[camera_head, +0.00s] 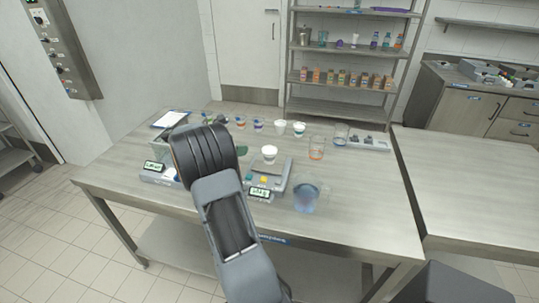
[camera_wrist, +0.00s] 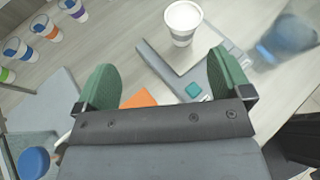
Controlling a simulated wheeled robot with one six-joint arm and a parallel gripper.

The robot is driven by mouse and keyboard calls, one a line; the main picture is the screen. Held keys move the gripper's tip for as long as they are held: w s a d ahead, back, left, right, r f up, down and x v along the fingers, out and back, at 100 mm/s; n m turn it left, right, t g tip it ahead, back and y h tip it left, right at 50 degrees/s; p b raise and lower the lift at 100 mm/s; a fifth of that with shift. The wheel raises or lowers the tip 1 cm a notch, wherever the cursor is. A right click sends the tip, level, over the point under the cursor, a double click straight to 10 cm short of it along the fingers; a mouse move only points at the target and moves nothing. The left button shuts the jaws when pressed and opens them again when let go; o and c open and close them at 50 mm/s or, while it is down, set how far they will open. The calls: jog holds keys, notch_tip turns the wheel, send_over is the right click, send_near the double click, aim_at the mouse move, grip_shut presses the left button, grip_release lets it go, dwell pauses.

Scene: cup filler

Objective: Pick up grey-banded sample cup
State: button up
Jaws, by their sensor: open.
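A white-filled cup (camera_wrist: 182,24) stands upright at the top of the wrist view, beyond my fingertips. Its band looks pale or greyish, but I cannot tell its colour for sure. It seems to be the white cup (camera_head: 269,154) at the back edge of the scale in the head view. My gripper (camera_wrist: 162,62) is open, its two green fingers apart with no cup between them. It hangs over the near side of the scale, short of the cup.
The grey scale (camera_head: 278,180) has a display and coloured buttons. A blue-tinted beaker (camera_head: 306,198) stands to its right. Several banded cups line the back, including a green-banded one (camera_head: 299,129). An orange-marked glass (camera_head: 316,148) is at right. The table's right front (camera_head: 370,210) is clear.

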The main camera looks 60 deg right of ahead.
aim_at(268, 150)
jog(key=s+d+f, duration=0.1)
jog(key=d, duration=0.1)
jog(key=s+d+f+m+g+p, duration=0.1)
jog(key=s+d+f, duration=0.1)
jog(key=s+d+f+m+y, duration=0.1)
jog(key=s+d, duration=0.1)
jog(key=shift+s+d+f+g+p, duration=0.15)
jog(key=shift+s+d+g+p, duration=0.05)
jog(key=shift+d+g+p, duration=0.2)
jog(key=shift+p+x, duration=1.05)
jog(key=shift+x, duration=1.9)
jog(key=shift+f, duration=0.1)
